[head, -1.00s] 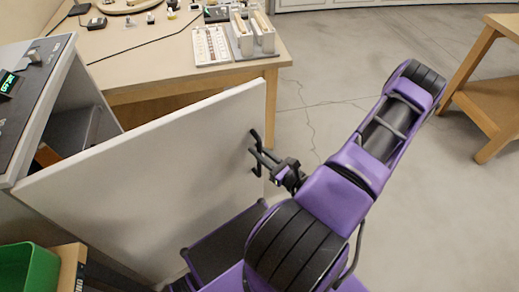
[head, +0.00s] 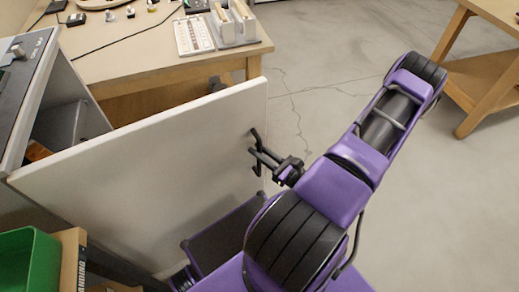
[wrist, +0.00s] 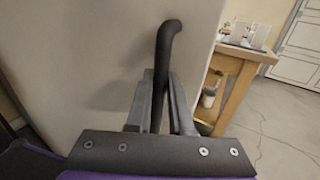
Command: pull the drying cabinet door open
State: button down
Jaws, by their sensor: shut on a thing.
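The drying cabinet door (head: 150,170) is a pale grey panel that stands swung out from the cabinet (head: 22,85) at the left of the head view. Part of the cabinet's interior shows behind it. A black bar handle (head: 256,138) sits near the door's free edge; in the wrist view the handle (wrist: 170,40) rises between the fingers. My gripper (head: 260,160) is shut on the handle, and in the wrist view its fingers (wrist: 160,105) lie on both sides of the bar. The handle's lower part is hidden by the gripper.
A wooden workbench (head: 150,62) with a white tray (head: 194,36) and small items stands behind the door. A green bin (head: 28,262) is at the lower left. A wooden table (head: 490,75) stands at the right, with clear floor (head: 330,60) between.

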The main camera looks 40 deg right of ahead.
dwell(0.3)
jog(key=c, duration=0.8)
grip_release()
jog(key=shift+s, duration=0.15)
jog(key=s+d, duration=0.3)
jog(key=s, duration=1.4)
jog(key=shift+d, duration=0.2)
jog(key=shift+w, duration=0.1)
